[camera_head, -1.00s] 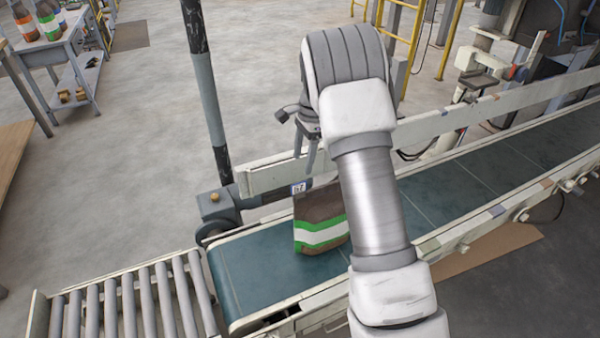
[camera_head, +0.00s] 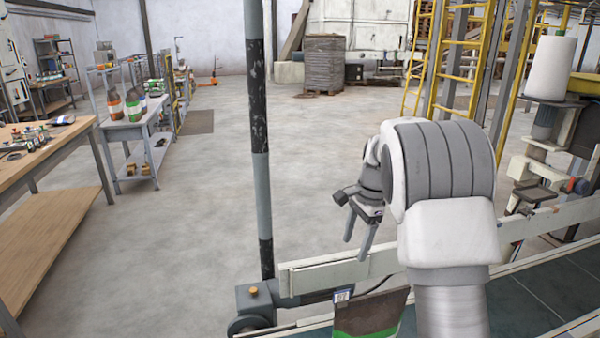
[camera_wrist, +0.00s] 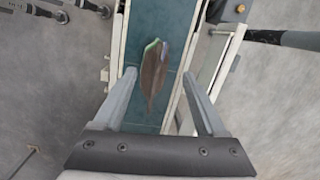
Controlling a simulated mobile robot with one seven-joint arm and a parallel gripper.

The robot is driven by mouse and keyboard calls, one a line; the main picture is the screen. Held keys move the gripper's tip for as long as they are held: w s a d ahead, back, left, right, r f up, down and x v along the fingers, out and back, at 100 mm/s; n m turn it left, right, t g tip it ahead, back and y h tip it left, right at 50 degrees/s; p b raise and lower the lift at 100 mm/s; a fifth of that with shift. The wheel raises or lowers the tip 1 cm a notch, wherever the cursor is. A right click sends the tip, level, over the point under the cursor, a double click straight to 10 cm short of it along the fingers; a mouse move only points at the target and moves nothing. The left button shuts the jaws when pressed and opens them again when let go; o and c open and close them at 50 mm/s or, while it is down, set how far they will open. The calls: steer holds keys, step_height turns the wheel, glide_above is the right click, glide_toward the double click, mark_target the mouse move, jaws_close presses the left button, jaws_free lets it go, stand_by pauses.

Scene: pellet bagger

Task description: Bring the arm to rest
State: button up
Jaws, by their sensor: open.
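My gripper (camera_head: 358,228) hangs above the conveyor's rail in the head view, its two fingers apart and empty. The wrist view shows both fingers (camera_wrist: 162,95) spread wide, with nothing between them. A brown bag (camera_head: 368,314) with a green band stands on the green conveyor belt (camera_head: 530,300), below my gripper and apart from it. In the wrist view the bag (camera_wrist: 153,75) is seen from above on the belt (camera_wrist: 172,22). Its lower part is cut off in the head view.
A dark and grey post (camera_head: 260,150) rises left of my gripper. A white side rail (camera_head: 325,273) runs along the belt. A grey table (camera_head: 130,125) with several bags and a wooden bench (camera_head: 70,150) stand at left. Yellow ladders (camera_head: 465,60) stand behind. The floor between is clear.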

steer(key=s+a+r+n+t+p, duration=0.15)
steer(key=s+r+n, duration=0.25)
steer(key=s+r, duration=0.55)
steer(key=s+a+r+n+t+p, duration=0.1)
steer(key=s+r+n, duration=0.3)
steer(key=s, duration=0.7)
steer(key=s+a+r+n+t+h+p, duration=0.1)
steer(key=s+r+n+t+p, duration=0.2)
steer(key=s+n, duration=0.3)
steer(key=s+r+p, duration=0.1)
steer(key=s, duration=0.4)
steer(key=shift+s+r+h, duration=0.15)
steer(key=shift+s+h, duration=0.05)
steer(key=shift+h, duration=0.1)
steer(key=shift+a, duration=0.1)
steer(key=c, duration=0.4)
steer(key=shift+a, duration=0.1)
